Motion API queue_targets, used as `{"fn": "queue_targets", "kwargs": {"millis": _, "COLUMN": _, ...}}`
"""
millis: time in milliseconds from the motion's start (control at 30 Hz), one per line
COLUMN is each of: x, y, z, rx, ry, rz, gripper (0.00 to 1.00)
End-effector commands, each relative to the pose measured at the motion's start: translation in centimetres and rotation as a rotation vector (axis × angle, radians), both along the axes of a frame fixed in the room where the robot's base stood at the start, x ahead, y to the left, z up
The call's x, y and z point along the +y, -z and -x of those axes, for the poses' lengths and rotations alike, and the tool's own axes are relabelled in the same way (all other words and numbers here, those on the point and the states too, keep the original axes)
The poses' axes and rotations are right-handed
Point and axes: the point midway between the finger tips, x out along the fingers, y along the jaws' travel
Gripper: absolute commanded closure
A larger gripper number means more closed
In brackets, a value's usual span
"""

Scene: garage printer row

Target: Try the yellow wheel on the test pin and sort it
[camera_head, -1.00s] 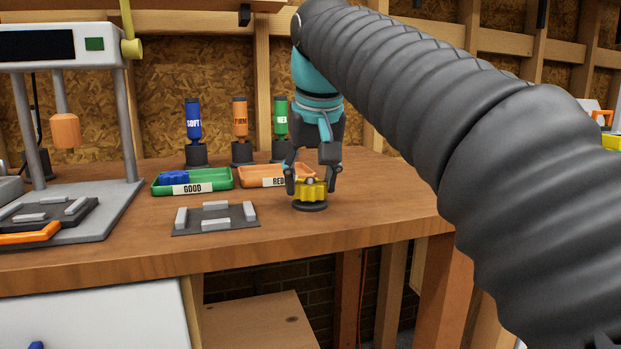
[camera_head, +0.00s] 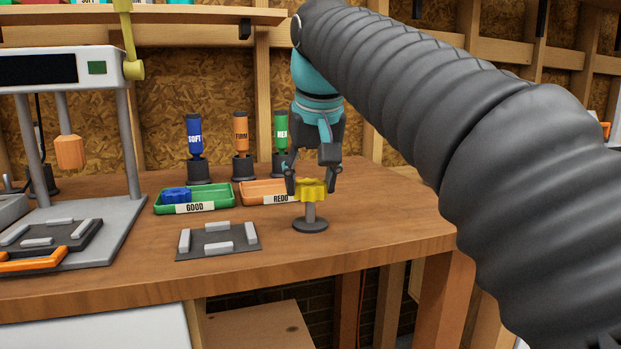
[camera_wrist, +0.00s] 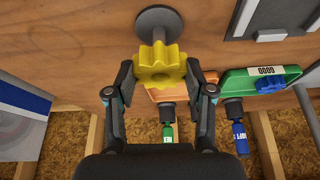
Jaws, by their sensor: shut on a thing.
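The yellow wheel (camera_head: 312,192), a toothed disc, is between the fingers of my gripper (camera_head: 311,180), which is shut on it. The wheel is level at the top of the grey test pin (camera_head: 310,213), with the shaft bare below it. I cannot tell whether the pin tip is still inside the wheel or just under it. The wrist view shows the wheel (camera_wrist: 160,66) between both fingertips, with the pin's round base (camera_wrist: 160,20) beyond it. The green GOOD tray (camera_head: 222,205) holds a blue wheel (camera_head: 177,195). The orange REDO tray (camera_head: 258,199) is partly hidden behind my gripper and the wheel.
A dark plate with pale blocks (camera_head: 218,240) lies left of the pin. Bottles marked SOFT (camera_head: 194,135), FIRM (camera_head: 240,132) and a green one (camera_head: 281,130) stand behind the trays. A printer (camera_head: 70,75) stands at left. The bench right of the pin is clear.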

Motion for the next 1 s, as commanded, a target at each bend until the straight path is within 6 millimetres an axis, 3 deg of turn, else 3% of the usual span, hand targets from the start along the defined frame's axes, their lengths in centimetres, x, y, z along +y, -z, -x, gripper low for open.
{"fn": "queue_targets", "kwargs": {"millis": 667, "x": 0.0, "y": -3.0, "z": 0.0, "rx": -0.001, "ry": 0.000, "rz": 0.000, "gripper": 0.76}}
{"fn": "queue_targets", "kwargs": {"millis": 1000, "x": 0.0, "y": -3.1, "z": 0.0, "rx": 0.000, "ry": 0.000, "rz": 0.000, "gripper": 0.76}}
